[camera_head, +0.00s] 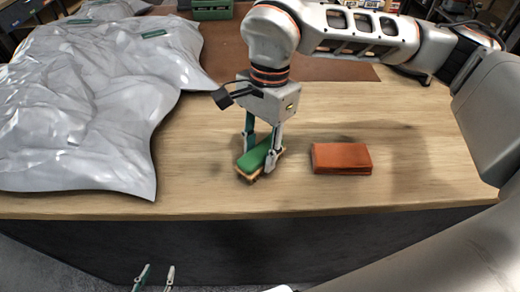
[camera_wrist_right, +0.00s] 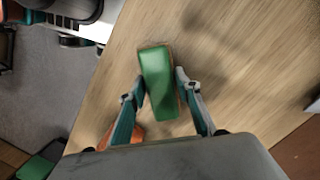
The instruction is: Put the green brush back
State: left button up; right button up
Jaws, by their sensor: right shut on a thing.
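The green brush (camera_head: 256,158) has a green back and a tan bristle side facing down. It is at the table's front middle in the head view, and it also shows in the right wrist view (camera_wrist_right: 159,85). My right gripper (camera_head: 260,160) points down with its fingers on either side of the brush, shut on it. In the right wrist view its fingertips (camera_wrist_right: 160,85) flank the green block. I cannot tell whether the bristles touch the table. My left gripper (camera_head: 153,277) shows only its fingertips at the bottom edge, apart and empty, below the table's front edge.
An orange-brown folded cloth or block (camera_head: 342,158) lies right of the brush on the wooden table (camera_head: 420,185). A crumpled silver sheet (camera_head: 75,110) covers the left. A brown mat (camera_head: 335,69) and a green crate (camera_head: 211,10) are at the back.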

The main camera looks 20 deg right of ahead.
aim_at(265, 145)
jog(key=o, duration=1.2)
jog(key=shift+c, duration=0.2)
notch_tip(265, 145, up, 12)
jog(key=w+d, duration=0.1)
jog(key=shift+d+p, duration=0.25)
jog(key=shift+p, duration=0.05)
jog(key=shift+w, duration=0.1)
